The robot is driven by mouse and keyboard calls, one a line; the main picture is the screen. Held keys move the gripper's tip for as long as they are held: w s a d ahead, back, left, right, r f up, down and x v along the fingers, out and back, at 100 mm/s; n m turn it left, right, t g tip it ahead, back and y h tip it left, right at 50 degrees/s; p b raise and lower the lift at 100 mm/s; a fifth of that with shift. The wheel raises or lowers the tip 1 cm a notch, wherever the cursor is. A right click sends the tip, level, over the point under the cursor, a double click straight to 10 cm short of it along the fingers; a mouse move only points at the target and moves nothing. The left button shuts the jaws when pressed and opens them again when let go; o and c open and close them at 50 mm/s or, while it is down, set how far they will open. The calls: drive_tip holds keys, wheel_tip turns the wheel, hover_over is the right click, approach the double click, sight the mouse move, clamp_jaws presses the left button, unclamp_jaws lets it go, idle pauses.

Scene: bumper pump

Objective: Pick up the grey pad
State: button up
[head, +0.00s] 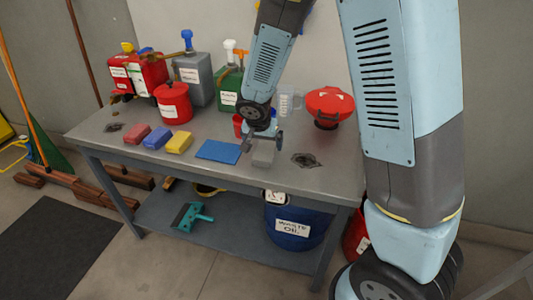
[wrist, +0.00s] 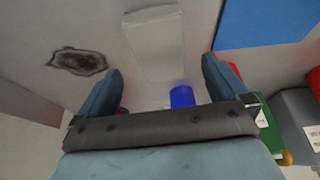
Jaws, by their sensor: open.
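The grey pad (head: 264,156) lies on the metal table, to the right of a flat blue sheet (head: 218,151). In the wrist view the pad (wrist: 153,42) looks pale and sits ahead of the fingers, in line with the space between them. My gripper (head: 263,145) is open and empty, low over the table at the pad; its two fingers (wrist: 161,66) are wide apart. The gripper covers part of the pad's back in the head view. I cannot tell the exact height of the fingertips above the table.
Red (head: 134,135), blue (head: 157,138) and yellow (head: 179,143) blocks lie to the left. A dark stain (head: 306,160) is right of the pad. A red funnel-topped container (head: 328,105), a clear jug (head: 290,103) and several cans stand behind. A waste oil drum (head: 297,226) stands below.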

sight(265, 150)
drive_tip(key=shift+x, duration=2.6)
drive_tip(key=c, duration=1)
